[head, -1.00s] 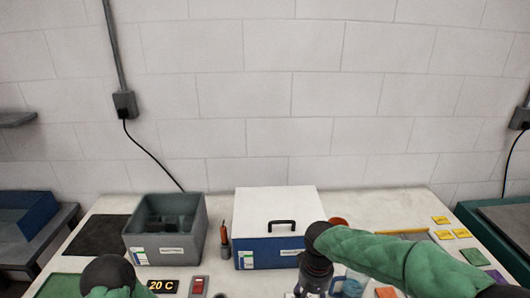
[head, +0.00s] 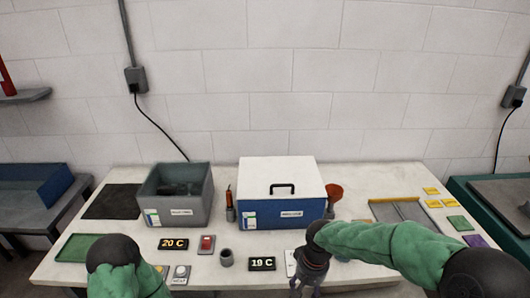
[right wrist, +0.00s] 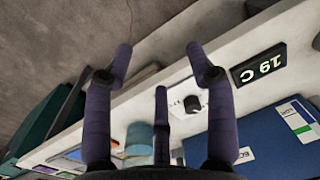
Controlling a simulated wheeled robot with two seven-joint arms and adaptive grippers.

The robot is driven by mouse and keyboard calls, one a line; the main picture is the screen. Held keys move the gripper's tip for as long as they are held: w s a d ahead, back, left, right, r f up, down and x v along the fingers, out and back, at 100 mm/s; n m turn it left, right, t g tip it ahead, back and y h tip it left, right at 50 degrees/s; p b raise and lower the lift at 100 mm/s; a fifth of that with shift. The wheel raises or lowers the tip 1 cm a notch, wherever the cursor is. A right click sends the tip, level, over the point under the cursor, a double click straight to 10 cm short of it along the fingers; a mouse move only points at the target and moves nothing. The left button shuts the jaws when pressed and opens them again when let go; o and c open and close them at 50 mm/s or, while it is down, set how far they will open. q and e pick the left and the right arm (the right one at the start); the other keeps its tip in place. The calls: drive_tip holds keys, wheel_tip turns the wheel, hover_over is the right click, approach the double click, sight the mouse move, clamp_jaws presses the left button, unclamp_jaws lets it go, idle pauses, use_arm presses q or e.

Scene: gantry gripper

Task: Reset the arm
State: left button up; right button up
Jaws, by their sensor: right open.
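My right gripper (head: 306,282) hangs down at the front of the table, in front of the blue box. In the right wrist view its fingers (right wrist: 162,68) are spread with nothing between them. They are over the table's front edge, with floor visible beyond. My left arm shows as a dark joint and green sleeve at the lower left of the head view. Its gripper is out of the picture.
A blue box with white lid (head: 282,215) and a grey bin (head: 176,216) stand at the back. Displays reading 20 C (head: 173,244) and 19 C (head: 262,264), a red switch (head: 206,244) and a grey cup (head: 226,258) lie in front. A grey tray (head: 400,212) is right.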

drive_tip(key=s+a+f+m+y, duration=0.1)
drive_tip(key=s+f, duration=0.7)
drive_tip(key=f, duration=0.5)
drive_tip(key=s+f+m+y, duration=0.1)
drive_tip(key=s+f+y, duration=0.1)
drive_tip(key=s+f, duration=0.6)
wheel_tip(320, 180, down, 5)
drive_tip(key=shift+a+t, duration=0.3)
drive_tip(key=shift+a, duration=0.05)
